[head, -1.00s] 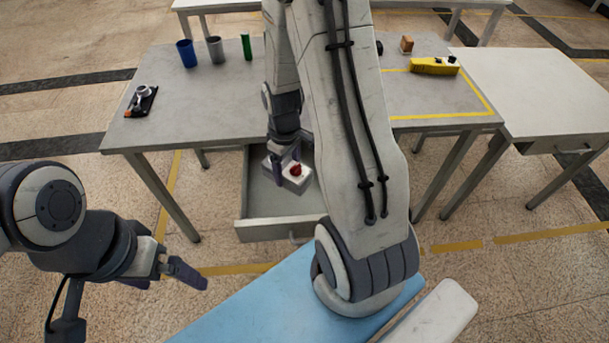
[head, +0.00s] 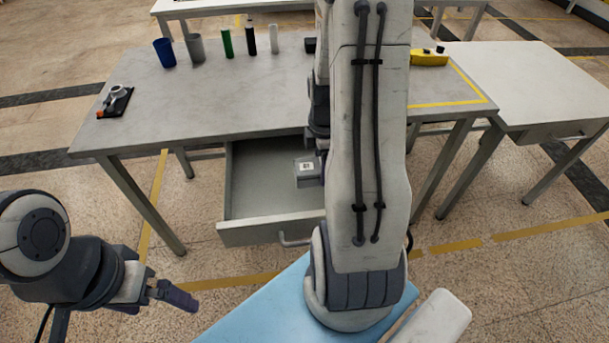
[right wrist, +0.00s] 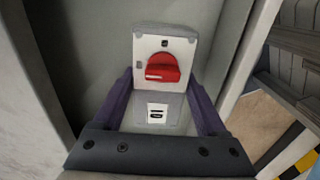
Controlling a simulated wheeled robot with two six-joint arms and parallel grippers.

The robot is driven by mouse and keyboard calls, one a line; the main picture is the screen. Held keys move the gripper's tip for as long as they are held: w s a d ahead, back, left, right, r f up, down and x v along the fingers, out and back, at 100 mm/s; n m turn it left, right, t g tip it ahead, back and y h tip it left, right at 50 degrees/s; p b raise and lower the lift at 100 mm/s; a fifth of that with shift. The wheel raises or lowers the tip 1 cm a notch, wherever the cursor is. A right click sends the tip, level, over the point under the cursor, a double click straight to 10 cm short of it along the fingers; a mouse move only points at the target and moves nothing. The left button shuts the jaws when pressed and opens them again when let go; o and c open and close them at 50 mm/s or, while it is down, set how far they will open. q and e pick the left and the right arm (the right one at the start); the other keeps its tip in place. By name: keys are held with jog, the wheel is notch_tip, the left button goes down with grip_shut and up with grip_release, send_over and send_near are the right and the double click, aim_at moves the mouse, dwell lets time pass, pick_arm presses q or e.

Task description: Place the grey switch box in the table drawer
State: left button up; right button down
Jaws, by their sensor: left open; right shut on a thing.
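The grey switch box (head: 306,171) shows a light grey face with a small label in the head view. In the right wrist view the box (right wrist: 166,48) shows its red rotary knob. My right gripper (right wrist: 161,88) is shut on it, one finger on each side. The table drawer (head: 268,231) is pulled open under the grey table. The box is over or inside the right part of the drawer; I cannot tell whether it touches the floor. My right arm hides the drawer's right side. My left gripper (head: 176,294) is open and empty at the lower left.
The grey table (head: 220,100) carries a blue cup (head: 164,52), a grey cup (head: 195,48), several bottles, a black device (head: 115,101) and a yellow item (head: 428,58). A second table (head: 520,80) stands at the right. The drawer's left part is empty.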

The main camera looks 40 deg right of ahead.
jog(key=w+f, duration=0.1)
jog(key=w+a+f, duration=0.1)
jog(key=w, duration=0.1)
jog(key=w+f, duration=0.1)
jog(key=shift+w+a, duration=0.25)
jog(key=shift+w, duration=0.05)
jog(key=shift+f+b, duration=0.35)
jog(key=shift+f, duration=1.6)
jog(key=shift+f, duration=0.15)
grip_release()
notch_tip(320, 180, up, 12)
jog(key=p, duration=0.1)
jog(key=shift+p, duration=0.35)
